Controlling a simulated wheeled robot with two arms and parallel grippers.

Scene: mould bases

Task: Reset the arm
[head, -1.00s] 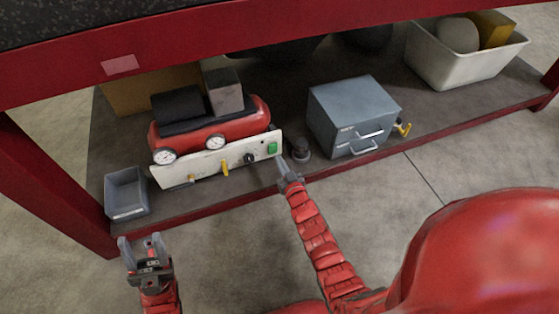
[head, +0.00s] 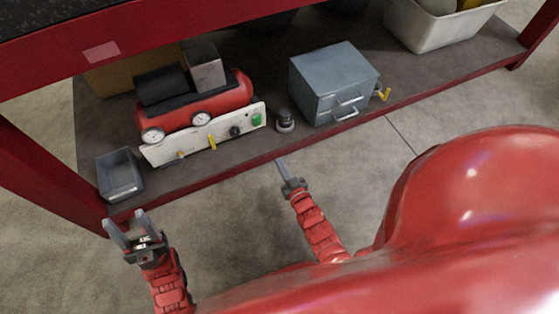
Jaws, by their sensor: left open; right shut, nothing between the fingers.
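My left gripper (head: 130,229) is open and empty at the lower left, in front of the shelf's red front edge and below the grey bin. My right gripper (head: 282,168) is shut and empty, with its fingers pointing up toward the shelf edge. It is apart from the compressor panel (head: 205,137) with its green button (head: 257,119). The red compressor (head: 205,103) stands on the low shelf, with two gauges and a yellow lever at its front.
A grey bin (head: 121,174), a small dark cylinder (head: 285,121), a blue-grey drawer cabinet (head: 333,79) and a white tub (head: 440,31) stand on the shelf (head: 232,150). A red table leg (head: 45,165) rises at left. Open concrete floor lies in front.

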